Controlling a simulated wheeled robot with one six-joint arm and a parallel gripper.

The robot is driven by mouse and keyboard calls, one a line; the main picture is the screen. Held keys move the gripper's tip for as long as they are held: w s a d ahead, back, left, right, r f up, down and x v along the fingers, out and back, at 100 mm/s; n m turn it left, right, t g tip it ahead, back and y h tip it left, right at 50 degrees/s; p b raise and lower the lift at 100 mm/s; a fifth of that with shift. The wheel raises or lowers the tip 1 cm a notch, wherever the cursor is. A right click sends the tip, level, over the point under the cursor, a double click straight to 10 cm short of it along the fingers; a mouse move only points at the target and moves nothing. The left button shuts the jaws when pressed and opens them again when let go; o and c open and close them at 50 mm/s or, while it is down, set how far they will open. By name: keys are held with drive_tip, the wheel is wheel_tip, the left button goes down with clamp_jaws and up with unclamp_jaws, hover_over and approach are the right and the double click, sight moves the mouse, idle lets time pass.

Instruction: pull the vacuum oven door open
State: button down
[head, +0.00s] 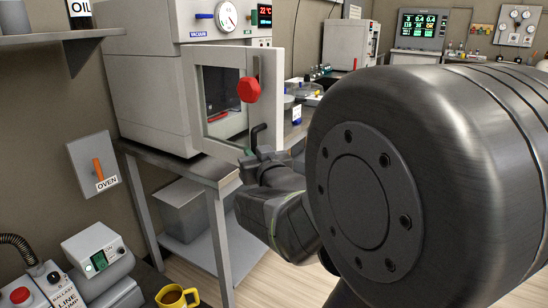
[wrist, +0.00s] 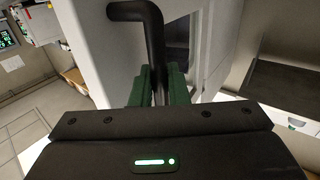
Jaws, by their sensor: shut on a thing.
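The vacuum oven (head: 150,75) is a pale grey box on a metal table. Its door (head: 215,140) has a window and appears to stand ajar, its handle side out from the body. A red knob (head: 248,90) sits on the door's right side. The black bent handle (head: 257,130) is below it. My gripper (head: 258,160) is at the handle, partly hidden behind my arm. In the wrist view the green fingers (wrist: 158,88) are shut on the handle's straight bar (wrist: 155,45), one on each side. The door (wrist: 95,40) fills the left behind the handle.
The oven's table (head: 180,160) has a leg near my arm. A yellow mug (head: 175,297) and a grey device (head: 92,255) are at lower left. A bench with glassware (head: 305,90) is behind the door. My arm hides much of the right.

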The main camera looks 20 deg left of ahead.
drive_tip(key=shift+s+a+r, duration=0.15)
drive_tip(key=c, duration=1.5)
unclamp_jaws()
drive_tip(key=p+v, duration=0.1)
drive_tip(key=v, duration=1.2)
drive_tip(key=shift+s+p, duration=0.35)
drive_tip(key=b+x, duration=0.1)
drive_tip(key=x, duration=1.2)
drive_tip(key=shift+w+b, duration=0.35)
drive_tip(key=shift+f, duration=0.2)
